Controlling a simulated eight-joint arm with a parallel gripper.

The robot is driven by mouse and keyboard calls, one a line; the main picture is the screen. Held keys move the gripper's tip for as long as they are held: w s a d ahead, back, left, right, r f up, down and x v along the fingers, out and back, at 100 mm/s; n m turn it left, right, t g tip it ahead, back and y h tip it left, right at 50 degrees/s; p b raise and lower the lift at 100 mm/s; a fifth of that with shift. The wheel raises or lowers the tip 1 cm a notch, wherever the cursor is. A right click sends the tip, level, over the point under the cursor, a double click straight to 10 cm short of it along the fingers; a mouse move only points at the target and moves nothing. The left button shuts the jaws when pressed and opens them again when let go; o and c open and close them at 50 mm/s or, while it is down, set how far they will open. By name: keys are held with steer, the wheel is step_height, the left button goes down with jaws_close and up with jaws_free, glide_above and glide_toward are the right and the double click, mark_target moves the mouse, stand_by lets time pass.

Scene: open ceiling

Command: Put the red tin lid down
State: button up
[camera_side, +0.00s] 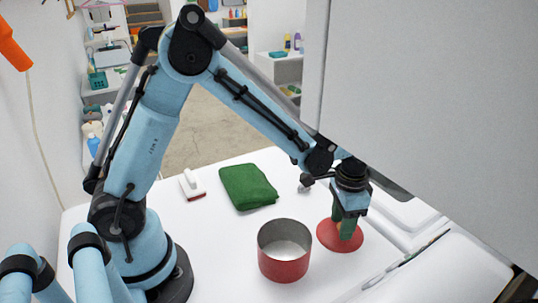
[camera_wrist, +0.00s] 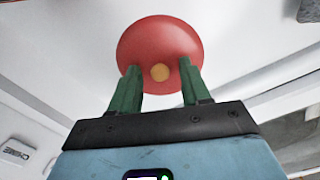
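The red tin lid (camera_side: 338,237) appears to lie flat on the white worktop (camera_side: 215,245), right of the open red tin (camera_side: 284,268). In the wrist view the round red lid (camera_wrist: 160,36) shows a small yellow knob (camera_wrist: 160,72) near its middle. My gripper (camera_side: 347,233) points down over the lid. In the wrist view its green fingers (camera_wrist: 160,70) stand apart on either side of the knob, with a visible gap on each side. In the side view the fingers hide the knob and part of the lid.
A folded green cloth (camera_side: 248,187) lies behind the tin, with a white and red brush (camera_side: 191,185) to its left. A large white panel (camera_side: 440,120) blocks the upper right of the side view. The worktop left of the tin is clear.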

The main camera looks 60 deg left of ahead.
step_height(320, 180, up, 12)
steer(key=s+a+n+t, duration=0.4)
steer(key=s+a+t, duration=0.3)
steer(key=s, duration=0.4)
steer(key=shift+a+r+n, duration=0.3)
steer(key=shift+a, duration=0.2)
